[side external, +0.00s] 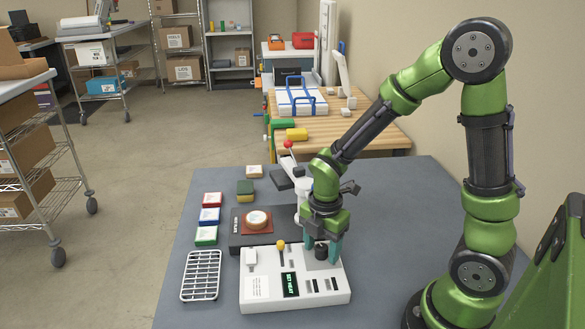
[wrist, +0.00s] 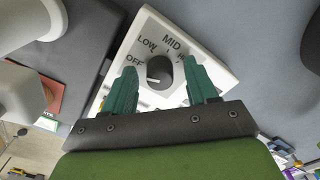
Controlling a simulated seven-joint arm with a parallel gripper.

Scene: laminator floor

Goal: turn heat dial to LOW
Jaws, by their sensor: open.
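The heat dial (wrist: 160,70) is a black round knob on the white panel of the control box (side external: 262,298). In the wrist view the labels OFF, LOW and MID show around it, with a further label partly covered by a finger. A short white mark on the knob lies on its left side, nearest OFF. My gripper (wrist: 161,66) is open, with one teal finger on each side of the knob; contact cannot be told. In the side view my gripper (side external: 322,248) points down over the dial (side external: 321,251).
The box also carries a yellow-knobbed lever (side external: 281,245), a green-lettered display (side external: 290,284) and black switches. A dark plate with a round item (side external: 257,219) stands behind it. A white wire rack (side external: 201,276) lies to the left. The grey table (side external: 400,190) is clear behind my arm.

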